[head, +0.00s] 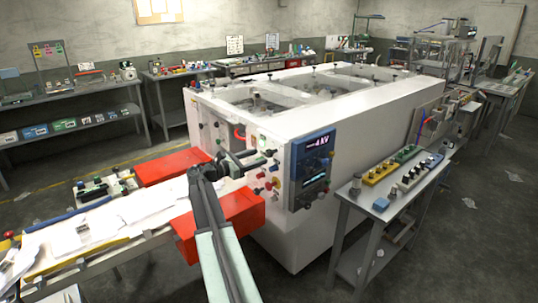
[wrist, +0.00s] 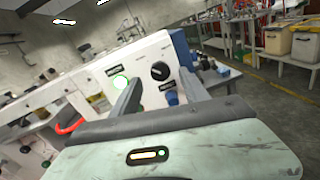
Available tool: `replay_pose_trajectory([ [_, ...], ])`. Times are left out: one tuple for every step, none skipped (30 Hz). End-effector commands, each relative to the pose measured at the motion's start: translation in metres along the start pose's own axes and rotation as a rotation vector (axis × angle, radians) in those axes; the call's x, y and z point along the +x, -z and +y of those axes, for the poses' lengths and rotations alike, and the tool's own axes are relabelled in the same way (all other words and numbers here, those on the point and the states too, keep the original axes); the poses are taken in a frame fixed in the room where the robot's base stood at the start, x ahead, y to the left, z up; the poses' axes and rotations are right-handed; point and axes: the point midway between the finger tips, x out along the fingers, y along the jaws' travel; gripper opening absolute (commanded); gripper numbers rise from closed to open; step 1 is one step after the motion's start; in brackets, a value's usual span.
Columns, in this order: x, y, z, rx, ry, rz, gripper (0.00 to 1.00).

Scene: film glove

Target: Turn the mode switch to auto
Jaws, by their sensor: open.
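A black round knob (wrist: 160,71), which looks like the mode switch, sits on the white end face of the large machine, with a small dark label under it that I cannot read. My gripper (wrist: 160,77) is open and empty, with the knob showing between its two fingers. In the head view my gripper (head: 266,158) reaches toward the machine's control panel, near several small knobs and buttons. The arm hides part of that panel. I cannot tell the knob's setting or whether a finger touches it.
Red boxes (head: 233,215) flank the paper-covered bench (head: 110,228) below my arm. A blue display unit (head: 312,168) is to the right, and a small side table (head: 375,205) stands beyond.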

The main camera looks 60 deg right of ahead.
Motion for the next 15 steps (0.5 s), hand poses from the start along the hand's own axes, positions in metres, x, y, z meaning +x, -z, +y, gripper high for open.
replay_pose_trajectory([
  [0.011,0.0,0.0,0.001,0.003,0.0,0.53],
  [0.017,0.0,0.0,0.001,0.003,0.0,0.53],
  [0.025,0.0,0.0,0.001,0.003,0.001,0.53],
  [0.03,0.0,0.0,0.001,0.003,0.001,0.53],
  [0.035,0.0,0.0,0.002,0.003,0.001,0.53],
  [0.042,0.001,0.0,0.002,0.003,0.001,0.53],
  [0.047,0.001,0.0,0.002,0.003,0.001,0.53],
  [0.05,0.001,0.0,0.002,0.002,0.001,0.53],
  [0.054,0.001,0.0,0.002,0.002,0.002,0.53],
  [0.057,0.001,0.0,0.002,0.002,0.002,0.53],
  [0.059,0.001,0.0,0.002,0.002,0.002,0.53],
  [0.061,0.001,0.0,0.003,0.002,0.002,0.53],
  [0.062,0.001,0.0,0.003,0.002,0.002,0.53],
  [0.062,0.001,0.0,0.003,0.001,0.002,0.53],
  [0.062,0.001,-0.001,0.003,0.001,0.002,0.53],
])
